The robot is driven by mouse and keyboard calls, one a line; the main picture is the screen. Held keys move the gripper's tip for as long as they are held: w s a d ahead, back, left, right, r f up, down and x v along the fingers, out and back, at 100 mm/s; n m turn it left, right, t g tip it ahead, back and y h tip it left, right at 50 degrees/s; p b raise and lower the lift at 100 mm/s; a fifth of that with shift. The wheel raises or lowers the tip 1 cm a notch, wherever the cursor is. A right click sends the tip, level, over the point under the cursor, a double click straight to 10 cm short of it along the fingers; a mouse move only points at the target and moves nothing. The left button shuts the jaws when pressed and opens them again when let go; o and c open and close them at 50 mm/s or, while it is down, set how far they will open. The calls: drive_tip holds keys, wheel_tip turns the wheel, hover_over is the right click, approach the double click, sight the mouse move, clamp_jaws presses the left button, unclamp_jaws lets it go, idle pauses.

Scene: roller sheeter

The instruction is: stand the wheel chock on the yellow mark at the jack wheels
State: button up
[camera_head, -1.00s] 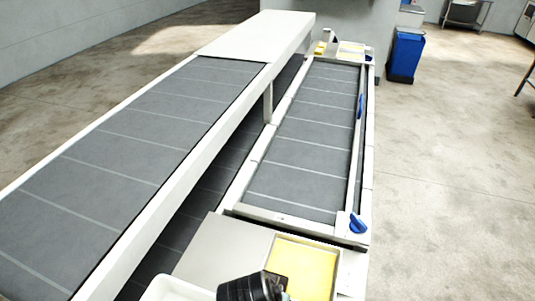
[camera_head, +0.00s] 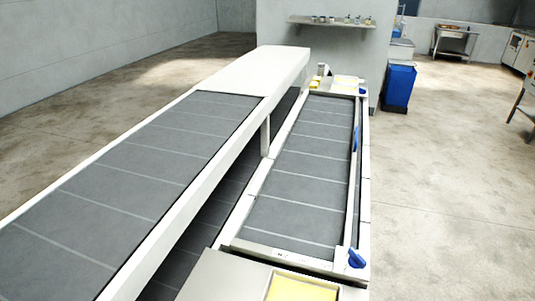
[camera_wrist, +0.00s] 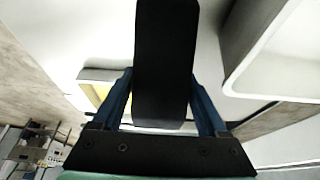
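My gripper (camera_wrist: 162,78) has its two blue fingers on either side of a black block (camera_wrist: 165,35), which looks like the wheel chock. The fingers appear closed against its sides. The block's far end runs out of the top of the wrist view. My gripper is out of the head view. A yellow patch (camera_head: 301,290) lies in a pale frame at the near end of the machine, cut by the bottom edge. A yellow area (camera_wrist: 101,92) also shows beside the left finger. I cannot tell whether either is the mark, and no jack wheels are identifiable.
The sheeter's long grey belt (camera_head: 140,150) and lower belt bed (camera_head: 308,175) run away from me, with blue knobs (camera_head: 356,259) on the right edge. A blue bin (camera_head: 399,86) stands beyond. Concrete floor (camera_head: 440,210) on the right is clear.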

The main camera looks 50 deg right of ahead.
drive_tip(key=shift+o, duration=1.2)
drive_tip(key=shift+r, duration=0.1)
drive_tip(key=v, duration=1.2)
drive_tip(key=shift+b, duration=0.35)
